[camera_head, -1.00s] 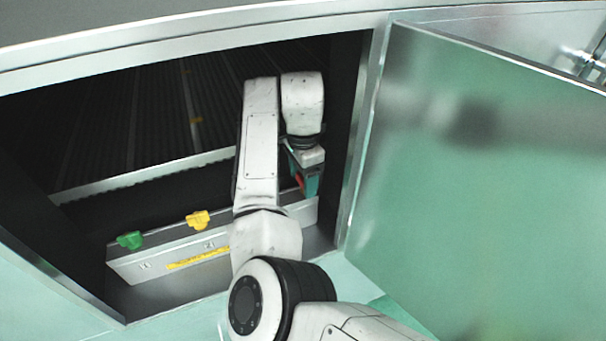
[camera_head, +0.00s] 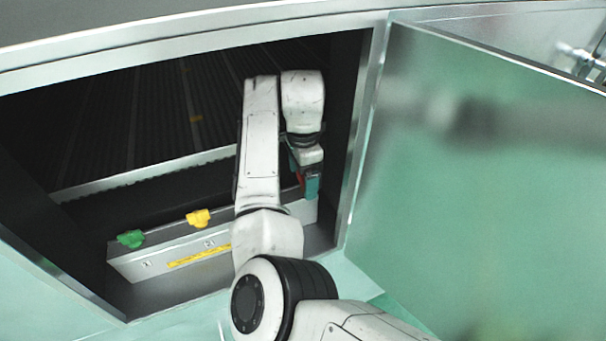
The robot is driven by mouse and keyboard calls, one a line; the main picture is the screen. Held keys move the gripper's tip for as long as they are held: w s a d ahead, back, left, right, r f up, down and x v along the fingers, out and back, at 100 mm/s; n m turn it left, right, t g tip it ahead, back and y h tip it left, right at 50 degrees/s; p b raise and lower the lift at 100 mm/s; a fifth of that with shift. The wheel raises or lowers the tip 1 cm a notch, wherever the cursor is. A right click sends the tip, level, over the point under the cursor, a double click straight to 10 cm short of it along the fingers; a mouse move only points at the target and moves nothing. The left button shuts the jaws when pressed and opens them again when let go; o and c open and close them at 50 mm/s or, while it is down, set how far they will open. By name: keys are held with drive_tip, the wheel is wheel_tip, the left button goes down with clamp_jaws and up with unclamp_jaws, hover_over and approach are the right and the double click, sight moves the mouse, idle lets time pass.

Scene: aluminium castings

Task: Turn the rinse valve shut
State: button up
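A metal valve box (camera_head: 150,265) stands low inside the open cabinet. A green valve handle (camera_head: 131,238) is at its left end and a yellow valve handle (camera_head: 198,217) is near its middle. No readable label shows which handle is the rinse valve.
A yellow strip (camera_head: 200,256) runs along the box front, partly hidden by my arm. The cabinet's right frame post (camera_head: 361,130) is close to my gripper. A translucent green door (camera_head: 480,180) stands open at the right. Dark ribbed panels (camera_head: 120,120) lie behind the box.

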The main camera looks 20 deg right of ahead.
sight(302, 177)
drive_tip(key=shift+o, duration=0.2)
wheel_tip(302, 177, up, 11)
drive_tip(key=shift+b, duration=0.35)
drive_tip(key=shift+f, duration=0.1)
idle(0.5)
